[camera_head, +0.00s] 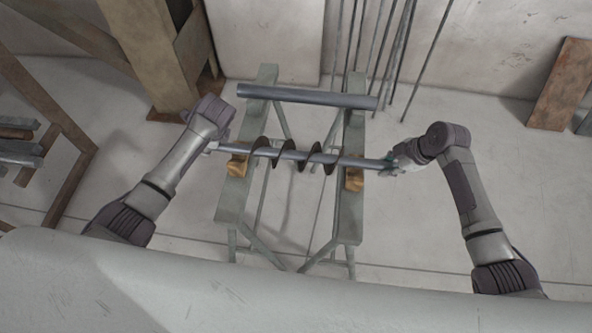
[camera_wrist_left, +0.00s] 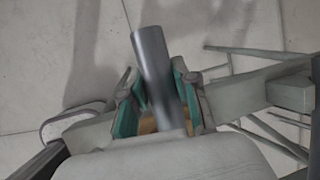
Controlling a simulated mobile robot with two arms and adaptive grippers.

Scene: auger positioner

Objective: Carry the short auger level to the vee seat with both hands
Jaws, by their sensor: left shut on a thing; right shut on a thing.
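The short auger (camera_head: 300,155) is a grey shaft with dark spiral flights around its middle. It spans both green trestle beams in the head view and looks nearly level, its right end slightly lower in the picture. My left gripper (camera_head: 212,146) is shut on its left end; in the left wrist view the teal-padded fingers (camera_wrist_left: 158,105) flank the grey shaft (camera_wrist_left: 154,60). My right gripper (camera_head: 392,163) is shut on its right end. Tan vee seat blocks (camera_head: 238,165) and (camera_head: 354,180) sit on the beams under the shaft; I cannot tell whether the shaft touches them.
A plain grey tube (camera_head: 305,96) lies across the far ends of the trestles (camera_head: 345,215). Thin rods (camera_head: 400,50) lean on the back wall. A wooden post (camera_head: 150,55) stands at back left, a rack (camera_head: 20,150) at far left.

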